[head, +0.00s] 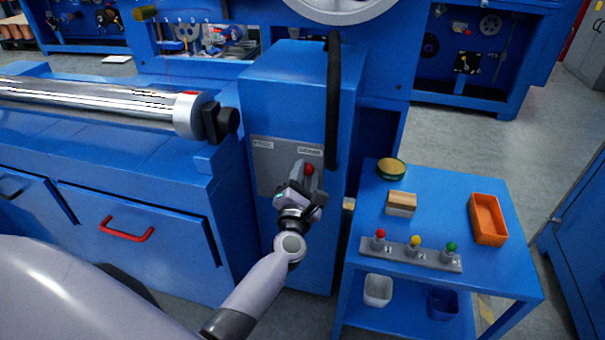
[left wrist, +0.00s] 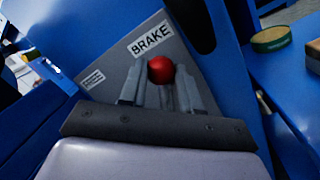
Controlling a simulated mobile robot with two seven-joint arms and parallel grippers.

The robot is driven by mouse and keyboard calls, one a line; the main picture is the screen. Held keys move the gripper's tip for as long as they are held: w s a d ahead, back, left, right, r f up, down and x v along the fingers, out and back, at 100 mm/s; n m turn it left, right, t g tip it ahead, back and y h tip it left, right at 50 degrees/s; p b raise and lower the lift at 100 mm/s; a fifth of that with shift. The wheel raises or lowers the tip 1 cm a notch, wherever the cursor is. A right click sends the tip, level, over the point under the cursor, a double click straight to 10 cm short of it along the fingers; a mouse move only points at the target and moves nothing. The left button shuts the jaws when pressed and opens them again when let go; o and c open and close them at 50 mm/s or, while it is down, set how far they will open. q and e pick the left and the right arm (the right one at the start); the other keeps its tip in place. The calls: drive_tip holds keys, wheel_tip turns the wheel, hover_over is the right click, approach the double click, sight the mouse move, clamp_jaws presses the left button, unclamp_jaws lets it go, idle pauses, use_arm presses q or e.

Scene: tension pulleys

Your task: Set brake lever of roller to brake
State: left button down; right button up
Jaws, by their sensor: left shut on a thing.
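The brake lever has a red ball knob (head: 309,169) and stands in front of a grey plate (head: 263,171) on the blue roller housing. My left gripper (head: 304,182) is shut on the lever, just below the knob. In the left wrist view the red knob (left wrist: 160,70) shows between my fingertips, close to the white BRAKE label (left wrist: 150,37). In the head view the knob is below the plate's right label (head: 310,151); another label (head: 263,145) is at the plate's upper left. The fingers hide most of the lever shaft. My right gripper is not in view.
A blue cart (head: 438,190) at right holds a round tin (head: 391,168), a brush-like block (head: 401,204), an orange tray (head: 487,219) and a strip of colored knobs (head: 411,254). A steel roller (head: 95,100) lies left. A black vertical bar (head: 333,100) rises above the gripper.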

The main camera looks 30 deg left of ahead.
use_arm(q)
drive_tip(key=shift+d+f+m, duration=0.2)
drive_tip(key=shift+d+m, duration=0.05)
drive_tip(key=shift+m, duration=0.05)
drive_tip(key=c, duration=0.8)
unclamp_jaws()
